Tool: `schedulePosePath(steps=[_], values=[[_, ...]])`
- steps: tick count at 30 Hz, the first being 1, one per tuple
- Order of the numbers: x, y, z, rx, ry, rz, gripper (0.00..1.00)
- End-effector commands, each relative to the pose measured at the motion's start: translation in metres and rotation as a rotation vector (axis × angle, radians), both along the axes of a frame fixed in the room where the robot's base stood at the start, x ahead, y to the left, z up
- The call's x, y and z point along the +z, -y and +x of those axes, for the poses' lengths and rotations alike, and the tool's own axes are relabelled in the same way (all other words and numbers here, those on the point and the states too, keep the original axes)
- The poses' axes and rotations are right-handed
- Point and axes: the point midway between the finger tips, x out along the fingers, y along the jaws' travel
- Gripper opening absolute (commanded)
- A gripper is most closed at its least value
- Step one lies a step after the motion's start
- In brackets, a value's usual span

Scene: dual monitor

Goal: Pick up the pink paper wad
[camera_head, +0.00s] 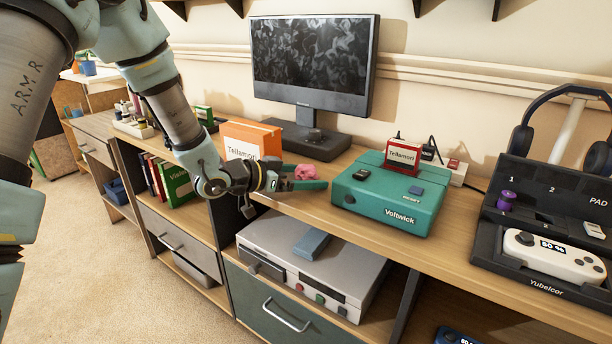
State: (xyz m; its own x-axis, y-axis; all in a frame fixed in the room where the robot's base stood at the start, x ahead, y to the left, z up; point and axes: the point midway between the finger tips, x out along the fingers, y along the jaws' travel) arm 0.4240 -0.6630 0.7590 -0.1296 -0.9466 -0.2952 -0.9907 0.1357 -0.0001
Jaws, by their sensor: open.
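The pink paper wad (306,172) is a small crumpled lump on the wooden desktop, in the middle of the view, left of the teal Voltwick box. My gripper (308,178) reaches in from the left, low over the desk near its front edge. Its teal fingers are open, one on the far side and one on the near side, with the wad between or just beyond them. The near finger hides the wad's lower part. I cannot tell whether the fingers touch the wad.
The teal Voltwick box (384,200) stands close to the right of the fingertips. An orange and white Tellamori box (252,140) stands behind my wrist. A monitor (313,62) is at the back. A grey device (318,265) sits on the shelf below. Bare desktop lies in front of the Voltwick box.

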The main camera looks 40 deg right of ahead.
Motion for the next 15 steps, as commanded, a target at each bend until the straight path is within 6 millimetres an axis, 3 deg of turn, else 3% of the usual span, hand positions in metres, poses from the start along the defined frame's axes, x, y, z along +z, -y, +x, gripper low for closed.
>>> schedulePosePath(steps=[2, 15], values=[[0.0001, -0.0002, 0.0, 0.0, 0.0, 0.0, 0.97], [0.0001, -0.0004, 0.0, 0.0, 0.0, 0.0, 0.47]])
